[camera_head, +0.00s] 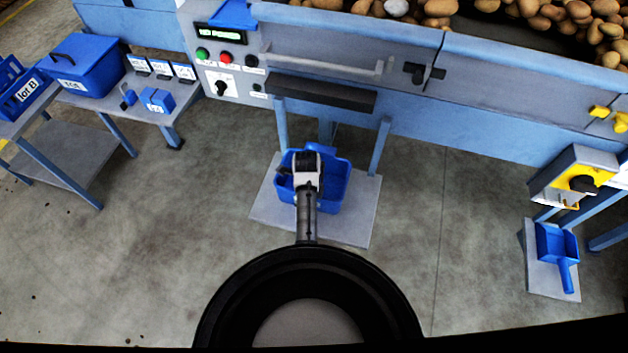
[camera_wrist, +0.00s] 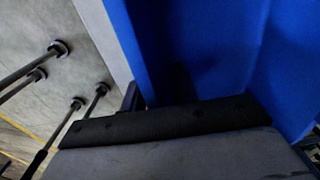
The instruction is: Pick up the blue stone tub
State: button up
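The blue tub (camera_head: 332,191) stands on a grey floor plate (camera_head: 265,215) under the front of the machine. My arm reaches over it from the near side. My gripper (camera_head: 307,168) is over the tub in the head view and hides part of its inside and near rim. The fingers do not show clearly there. In the wrist view, a blue surface of the tub (camera_wrist: 215,50) fills the upper right at very close range. A black strip with a grey block fills the bottom of that view. I cannot tell whether the fingers are apart or touch the tub.
A black-lipped shelf (camera_head: 318,92) juts out above the tub between machine legs. A side table (camera_head: 115,112) with a lidded blue box (camera_head: 85,66) stands at left. A blue scoop (camera_head: 557,245) sits on a stand at right. The floor (camera_head: 430,220) right of the tub is clear.

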jog(key=shift+c, duration=0.3)
grip_shut()
jog(key=shift+r, duration=0.15)
